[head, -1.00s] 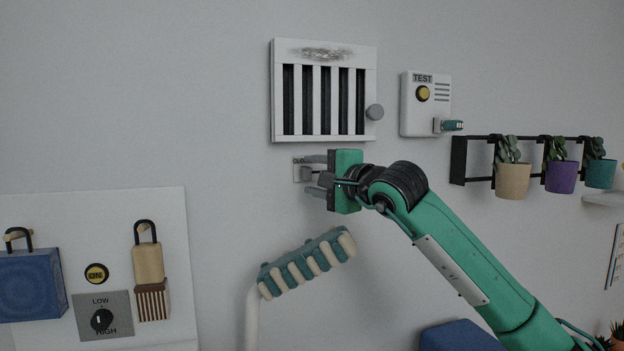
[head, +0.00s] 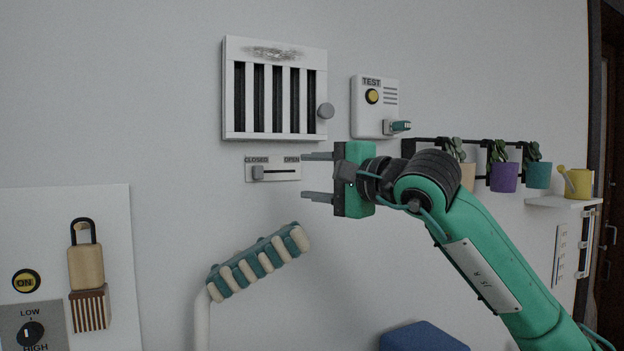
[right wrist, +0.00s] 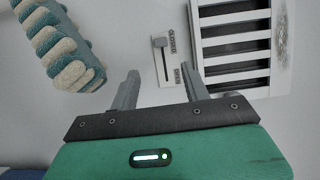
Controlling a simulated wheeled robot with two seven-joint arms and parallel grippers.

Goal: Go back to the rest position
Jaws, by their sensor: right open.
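My right gripper (head: 318,177) is open and empty, its two grey fingers pointing left in the head view. It stands off the wall, just right of the slider plate (head: 273,169) marked CLOSED and OPEN. The slider knob (head: 258,172) is at the CLOSED end, apart from the fingers. In the right wrist view the open fingers (right wrist: 163,95) show with the slider plate (right wrist: 170,60) beyond them and nothing between them. The white vent (head: 275,92) with dark slots is above the gripper; it also shows in the right wrist view (right wrist: 238,18). My left gripper is not in view.
A striped teal and cream brush-like head (head: 258,262) on a pale post stands below left. A TEST box (head: 375,110) and hanging potted plants (head: 503,176) are on the wall at right. A dial panel (head: 110,230) is at left, a blue object (head: 422,336) low down.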

